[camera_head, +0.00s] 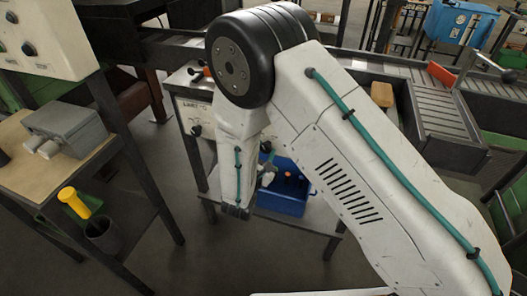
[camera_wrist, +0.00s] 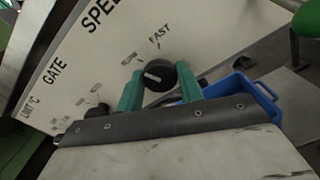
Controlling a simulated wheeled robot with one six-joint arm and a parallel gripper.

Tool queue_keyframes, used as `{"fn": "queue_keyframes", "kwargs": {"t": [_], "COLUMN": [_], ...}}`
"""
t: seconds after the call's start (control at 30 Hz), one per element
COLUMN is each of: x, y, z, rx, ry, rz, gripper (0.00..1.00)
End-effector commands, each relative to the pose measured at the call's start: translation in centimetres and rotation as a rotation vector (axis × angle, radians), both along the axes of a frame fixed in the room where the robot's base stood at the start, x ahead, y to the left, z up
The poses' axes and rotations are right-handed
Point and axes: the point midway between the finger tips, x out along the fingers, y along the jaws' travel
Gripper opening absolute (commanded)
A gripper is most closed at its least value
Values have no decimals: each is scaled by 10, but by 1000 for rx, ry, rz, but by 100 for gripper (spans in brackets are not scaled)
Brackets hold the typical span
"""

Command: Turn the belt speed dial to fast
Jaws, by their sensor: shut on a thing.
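The belt speed dial (camera_wrist: 157,80) is a round black knob with a white mark, on a pale panel (camera_wrist: 200,25) in the wrist view. The word FAST is printed just above it, and SPEED stands higher to the left. The white mark lies slantwise, pointing to the upper left, not at FAST. My gripper (camera_wrist: 160,71) has its two green fingers on either side of the dial, shut on it. In the head view, my arm hides the dial; only the panel's left part (camera_head: 191,106) shows.
Another black knob (camera_wrist: 97,110) sits left of my fingers, on the GATE side. A blue bin (camera_head: 284,199) stands low beside the panel. A workbench (camera_head: 40,160) with a grey box (camera_head: 72,130) is at left. A conveyor (camera_head: 440,110) runs behind at right.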

Motion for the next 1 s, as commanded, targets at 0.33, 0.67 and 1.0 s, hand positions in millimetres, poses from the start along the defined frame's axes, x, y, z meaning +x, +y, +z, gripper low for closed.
{"fn": "queue_keyframes", "kwargs": {"t": [0.33, 0.67, 1.0], "x": [0, 0, 0], "y": [1, 1, 0], "z": [0, -1, -1], "rx": [297, 591, 843], "ry": [-107, -214, -304], "rz": [3, 3, 3], "gripper": [14, 14, 14]}}
